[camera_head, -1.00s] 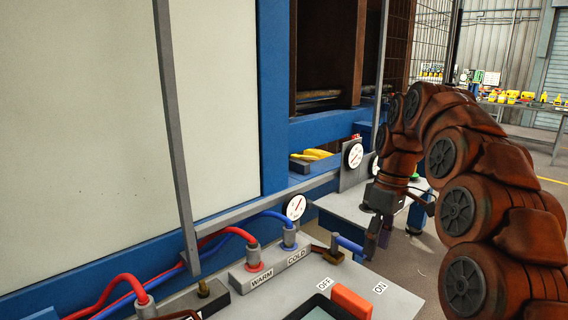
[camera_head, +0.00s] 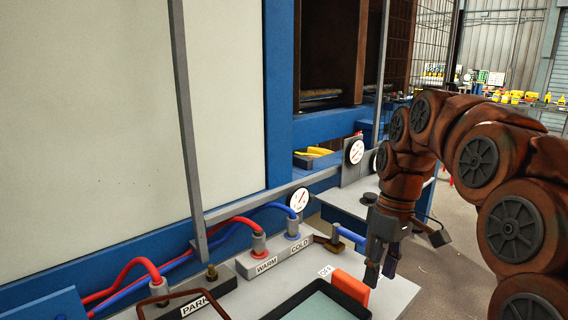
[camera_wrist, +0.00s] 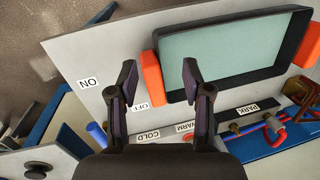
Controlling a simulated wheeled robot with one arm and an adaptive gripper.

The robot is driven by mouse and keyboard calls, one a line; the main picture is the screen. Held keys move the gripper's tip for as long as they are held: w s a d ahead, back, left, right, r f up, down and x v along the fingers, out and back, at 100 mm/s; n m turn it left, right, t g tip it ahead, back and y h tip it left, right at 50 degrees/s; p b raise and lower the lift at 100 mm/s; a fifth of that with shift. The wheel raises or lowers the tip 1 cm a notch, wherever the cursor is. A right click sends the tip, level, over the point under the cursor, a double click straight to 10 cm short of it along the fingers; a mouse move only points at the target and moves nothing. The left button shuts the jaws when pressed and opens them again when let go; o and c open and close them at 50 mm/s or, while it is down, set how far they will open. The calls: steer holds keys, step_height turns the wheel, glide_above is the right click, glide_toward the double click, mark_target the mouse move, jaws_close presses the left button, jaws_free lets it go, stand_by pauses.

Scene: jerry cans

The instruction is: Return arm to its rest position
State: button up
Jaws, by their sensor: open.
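My gripper (camera_head: 380,272) hangs from my brown arm, pointing down over the right end of the grey control panel (camera_head: 225,297). Part of the tray is cut off in the head view.
A blue lever (camera_head: 348,236) and round gauges (camera_head: 299,199) stand near my arm. A lower grey table (camera_head: 345,203) lies behind. Open floor (camera_head: 445,250) is at the right.

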steer(key=s+f+m+h, duration=0.1)
steer(key=s+f+m, duration=0.45)
steer(key=s, duration=0.85)
steer(key=s+f+m, duration=0.2)
steer(key=s+f, duration=0.6)
steer(key=s, duration=0.6)
step_height(320, 180, up, 14)
steer(key=w+p, duration=0.1)
steer(key=p, duration=1.2)
steer(key=shift+a+r, duration=0.15)
steer(key=shift+a, duration=0.05)
steer(key=shift+w+n, duration=0.1)
steer(key=shift+n, duration=0.15)
